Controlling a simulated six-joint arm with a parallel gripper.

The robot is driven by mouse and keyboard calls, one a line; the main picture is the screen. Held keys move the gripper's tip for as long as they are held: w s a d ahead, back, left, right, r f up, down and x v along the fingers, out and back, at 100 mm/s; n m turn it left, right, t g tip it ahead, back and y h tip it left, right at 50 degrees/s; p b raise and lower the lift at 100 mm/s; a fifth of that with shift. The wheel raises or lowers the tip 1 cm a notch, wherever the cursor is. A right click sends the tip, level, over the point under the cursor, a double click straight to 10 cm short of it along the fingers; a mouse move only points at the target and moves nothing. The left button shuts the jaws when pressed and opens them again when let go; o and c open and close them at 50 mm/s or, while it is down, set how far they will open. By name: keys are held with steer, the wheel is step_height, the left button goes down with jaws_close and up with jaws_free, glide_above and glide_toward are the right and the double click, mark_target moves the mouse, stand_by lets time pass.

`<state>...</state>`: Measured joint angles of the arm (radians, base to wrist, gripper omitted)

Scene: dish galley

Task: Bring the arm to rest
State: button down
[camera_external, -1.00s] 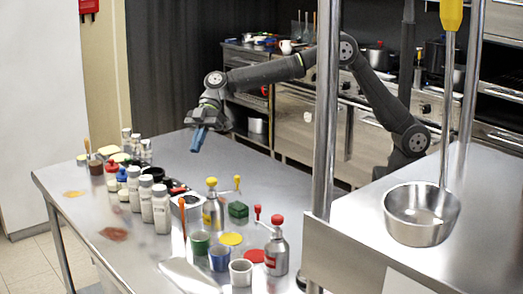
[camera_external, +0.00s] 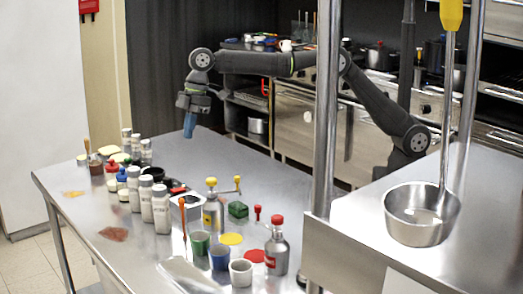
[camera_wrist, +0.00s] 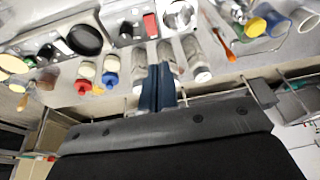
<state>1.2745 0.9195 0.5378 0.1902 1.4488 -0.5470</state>
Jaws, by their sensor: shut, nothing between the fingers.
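My gripper (camera_external: 189,126) hangs pointing down above the far side of the steel table (camera_external: 205,148), clear of the things on it. Its blue fingers are together with nothing between them. In the wrist view the shut fingers (camera_wrist: 159,88) point toward a row of pale shaker bottles (camera_wrist: 195,58). My arm reaches in from the right, its forearm roughly level above the table.
On the table stand several white bottles (camera_external: 161,209), a red-topped grey bottle (camera_external: 276,250), a yellow-topped one (camera_external: 212,212), a green cup (camera_external: 200,243), a blue cup (camera_external: 220,257) and a white cup (camera_external: 241,272). A steel post (camera_external: 325,110) and a pan (camera_external: 422,215) are at right.

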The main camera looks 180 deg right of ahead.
steer(key=shift+s+d+r+m+g, duration=0.15)
steer(key=shift+s+r+m+g, duration=0.15)
steer(key=shift+s+r, duration=0.1)
steer(key=c, duration=0.8)
jaws_free()
steer(key=o, duration=0.4)
steer(key=shift+w+a+r, duration=0.15)
steer(key=shift+w+a, duration=0.1)
steer(key=shift+w, duration=0.05)
steer(key=o, duration=0.4)
steer(key=w+a+r, duration=0.3)
steer(key=w+a, duration=0.1)
steer(key=a, duration=0.2)
steer(key=shift+w+a+h, duration=0.2)
steer(key=shift+a+h, duration=0.05)
steer(key=shift+h, duration=0.15)
steer(key=w+a+r+t, duration=0.15)
steer(key=w+a, duration=0.25)
steer(key=a, duration=0.6)
steer(key=x, duration=0.9)
steer(key=shift+f+h, duration=0.3)
